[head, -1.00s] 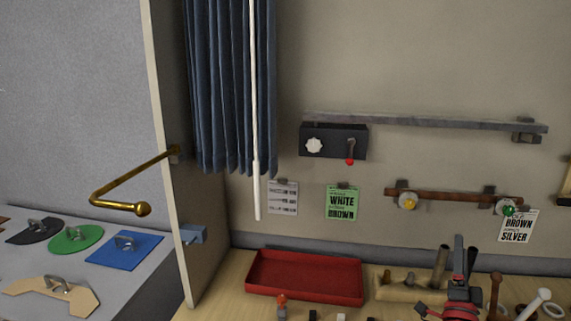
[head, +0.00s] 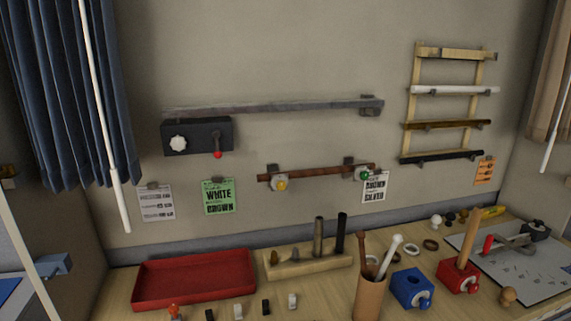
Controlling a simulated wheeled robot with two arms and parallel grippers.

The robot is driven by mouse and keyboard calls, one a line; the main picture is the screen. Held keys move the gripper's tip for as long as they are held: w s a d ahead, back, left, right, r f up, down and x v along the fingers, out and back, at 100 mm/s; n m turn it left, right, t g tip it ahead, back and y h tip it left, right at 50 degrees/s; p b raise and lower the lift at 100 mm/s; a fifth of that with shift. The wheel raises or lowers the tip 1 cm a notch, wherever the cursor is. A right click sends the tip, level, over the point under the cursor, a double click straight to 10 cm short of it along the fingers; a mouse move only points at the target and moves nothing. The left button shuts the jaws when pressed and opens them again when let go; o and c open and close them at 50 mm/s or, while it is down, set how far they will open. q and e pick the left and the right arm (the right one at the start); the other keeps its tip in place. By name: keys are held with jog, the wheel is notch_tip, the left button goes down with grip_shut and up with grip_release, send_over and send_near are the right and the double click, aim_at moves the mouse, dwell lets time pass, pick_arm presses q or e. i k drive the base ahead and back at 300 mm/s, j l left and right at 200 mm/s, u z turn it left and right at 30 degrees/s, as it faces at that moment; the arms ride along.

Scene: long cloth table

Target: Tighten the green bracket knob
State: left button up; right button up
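The green bracket knob (head: 362,175) sits on the right bracket of a brown rod (head: 318,173) on the back wall, just above a white card reading BROWN and SILVER (head: 375,188). A yellow knob (head: 281,185) sits on the rod's left bracket. I cannot tell from this distance how tight the green knob is. Neither of my grippers shows in the head view now.
A grey rail (head: 270,106) and a black box with a white dial (head: 197,136) are above. A red tray (head: 193,279), a wooden holder (head: 308,261), a brown cup of sticks (head: 369,297), blue (head: 411,287) and red blocks (head: 459,276) crowd the table below.

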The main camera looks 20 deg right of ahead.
aim_at(365, 176)
jog(key=z, duration=1.2)
jog(key=k+l+u, duration=0.2)
jog(key=l+u, duration=0.2)
jog(key=k+l+u, duration=0.35)
jog(key=i+l, duration=0.1)
